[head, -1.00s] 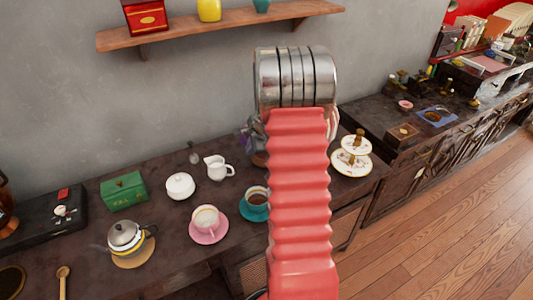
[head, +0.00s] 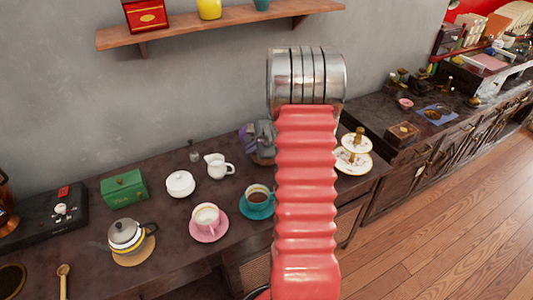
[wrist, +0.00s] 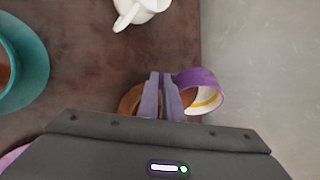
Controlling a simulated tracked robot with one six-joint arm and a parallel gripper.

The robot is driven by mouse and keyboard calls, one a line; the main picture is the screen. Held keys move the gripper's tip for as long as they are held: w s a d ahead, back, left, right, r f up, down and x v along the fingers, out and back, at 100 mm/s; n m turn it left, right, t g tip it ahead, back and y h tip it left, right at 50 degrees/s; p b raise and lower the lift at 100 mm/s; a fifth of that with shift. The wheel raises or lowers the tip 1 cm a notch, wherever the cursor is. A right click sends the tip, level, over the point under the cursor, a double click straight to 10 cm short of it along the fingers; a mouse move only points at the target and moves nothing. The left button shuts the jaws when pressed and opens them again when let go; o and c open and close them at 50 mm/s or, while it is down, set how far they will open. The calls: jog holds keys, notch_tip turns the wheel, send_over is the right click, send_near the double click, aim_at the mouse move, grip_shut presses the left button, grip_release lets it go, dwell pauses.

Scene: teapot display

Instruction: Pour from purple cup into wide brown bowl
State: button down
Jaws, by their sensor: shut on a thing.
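The purple cup (wrist: 205,83) is tilted beside my gripper (wrist: 161,78) in the wrist view, with part of its pale inside and a yellow band showing. My gripper is shut on the cup, which sits right of the fingers. In the head view a strip of the cup (head: 243,136) shows left of my gripper (head: 264,136). The wide brown bowl (wrist: 129,101) is below the fingers in the wrist view, mostly hidden by them. Its edge also shows under the gripper in the head view (head: 262,160). I cannot see any liquid leaving the cup.
A white jug (head: 217,166), a teal cup and saucer (head: 258,202) and a pink saucer with a cup (head: 209,222) stand left of the bowl. A tiered plate stand (head: 354,160) is to its right. The wall is close behind.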

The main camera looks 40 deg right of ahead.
jog(key=shift+f, duration=0.1)
jog(key=shift+s+d+r+n+t+p, duration=0.1)
jog(key=shift+n+t+p, duration=0.1)
jog(key=shift+t, duration=0.4)
jog(key=shift+r+n+t+p, duration=0.1)
jog(key=shift+n+t+p, duration=0.1)
jog(key=shift+t, duration=0.4)
dwell(0.4)
jog(key=shift+r+t, duration=0.25)
jog(key=shift+t, duration=0.65)
jog(key=shift+s+d+r+m+t+y, duration=0.15)
jog(key=shift+s+d+m+t+y, duration=0.15)
jog(key=shift+t, duration=0.2)
jog(key=shift+s+t, duration=0.25)
jog(key=shift+t, duration=0.15)
jog(key=shift+d+r, duration=0.1)
jog(key=shift+r, duration=0.05)
